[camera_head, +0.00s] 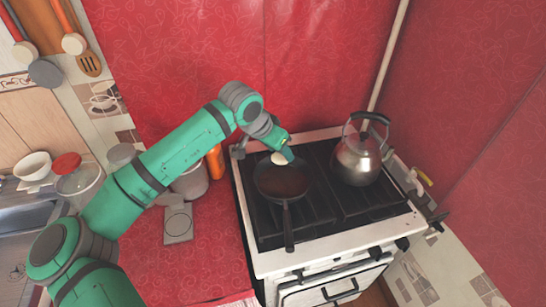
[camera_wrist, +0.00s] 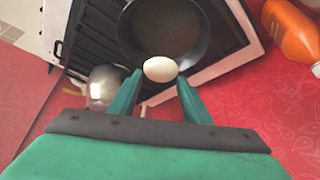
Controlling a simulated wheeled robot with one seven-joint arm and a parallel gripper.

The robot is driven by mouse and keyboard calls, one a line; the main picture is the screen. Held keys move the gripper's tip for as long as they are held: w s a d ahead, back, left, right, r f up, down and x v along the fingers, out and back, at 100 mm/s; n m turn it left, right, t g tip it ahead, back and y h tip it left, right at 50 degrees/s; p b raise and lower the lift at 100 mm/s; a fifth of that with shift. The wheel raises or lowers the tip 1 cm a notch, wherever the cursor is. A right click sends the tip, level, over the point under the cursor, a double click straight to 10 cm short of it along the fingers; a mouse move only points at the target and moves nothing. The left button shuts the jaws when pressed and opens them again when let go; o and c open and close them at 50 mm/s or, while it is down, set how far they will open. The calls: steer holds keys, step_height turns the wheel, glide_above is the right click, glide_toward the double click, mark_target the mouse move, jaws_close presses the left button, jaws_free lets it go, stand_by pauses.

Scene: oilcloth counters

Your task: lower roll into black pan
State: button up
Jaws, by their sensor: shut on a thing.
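The black pan (camera_head: 282,184) sits on the left side of the stove, its handle pointing toward the front. It also shows in the wrist view (camera_wrist: 165,28), at the top middle. My gripper (camera_head: 284,157) is at the pan's far edge, pointing down. It is shut on the roll (camera_wrist: 160,69), a small pale oval held between the fingertips. The roll also shows in the head view (camera_head: 278,159), over the far rim of the pan. I cannot tell whether the roll touches the pan. The pan's inside looks empty.
A steel kettle (camera_head: 359,158) stands on the stove, right of the pan. An orange bottle (camera_head: 215,162) and a grey canister (camera_head: 190,181) stand left of the stove. A grey flat object (camera_head: 178,223) lies on the red counter (camera_head: 205,262), whose front part is clear.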

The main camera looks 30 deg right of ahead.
steer(key=shift+d, duration=0.25)
steer(key=shift+w, duration=0.15)
steer(key=shift+d, duration=0.35)
stand_by(0.4)
steer(key=shift+w+f, duration=0.1)
